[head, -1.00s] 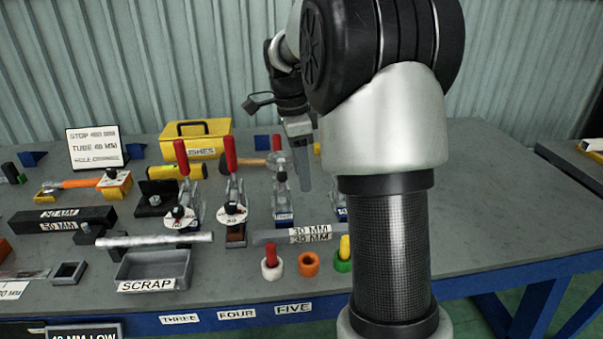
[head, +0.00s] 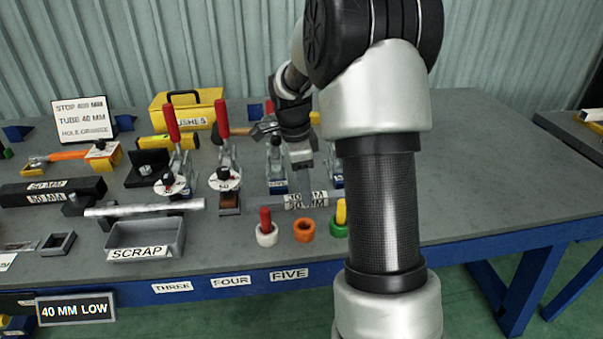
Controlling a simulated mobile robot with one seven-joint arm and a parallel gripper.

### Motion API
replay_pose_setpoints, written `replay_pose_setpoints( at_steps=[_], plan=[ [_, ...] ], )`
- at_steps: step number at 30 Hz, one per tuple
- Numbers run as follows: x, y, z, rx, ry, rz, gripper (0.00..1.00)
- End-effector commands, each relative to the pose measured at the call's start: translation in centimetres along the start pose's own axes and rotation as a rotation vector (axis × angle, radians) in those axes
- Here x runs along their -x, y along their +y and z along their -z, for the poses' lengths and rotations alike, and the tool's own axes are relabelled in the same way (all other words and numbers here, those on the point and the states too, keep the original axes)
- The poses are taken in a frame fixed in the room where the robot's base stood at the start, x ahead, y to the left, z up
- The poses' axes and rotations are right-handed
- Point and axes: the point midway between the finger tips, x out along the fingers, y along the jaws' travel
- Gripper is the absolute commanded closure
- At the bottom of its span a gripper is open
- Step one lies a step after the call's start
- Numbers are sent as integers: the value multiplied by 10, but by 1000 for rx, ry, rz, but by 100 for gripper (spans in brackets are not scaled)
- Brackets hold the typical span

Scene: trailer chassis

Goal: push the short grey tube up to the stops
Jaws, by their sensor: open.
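A silvery round tube (head: 145,207) lies farther left, behind the scrap tray. My gripper (head: 304,184) is open and points down over or just behind the labelled bar. Whether it touches the bar cannot be told. My arm hides part of the bench to the right. Clamps with red handles (head: 173,125) stand at the back left of the bar; which parts are the stops is unclear.
The grey SCRAP tray (head: 170,250) is at the front left. White, orange (head: 304,231) and green rings stand in front of the bar, near the bench edge. A yellow box (head: 190,108) is at the back. The bench on the right (head: 480,170) is clear.

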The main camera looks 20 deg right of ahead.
Motion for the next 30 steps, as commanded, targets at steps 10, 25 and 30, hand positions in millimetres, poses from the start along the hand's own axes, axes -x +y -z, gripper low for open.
replay_pose_setpoints(
  at_steps=[10, 25, 30],
  plan=[
    [-21, 0, 0, 0, 1, -1, 55],
    [-20, 0, 0, 0, 0, -1, 100],
    [-20, 0, 0, 2, 1, 0, 100]
  ],
)
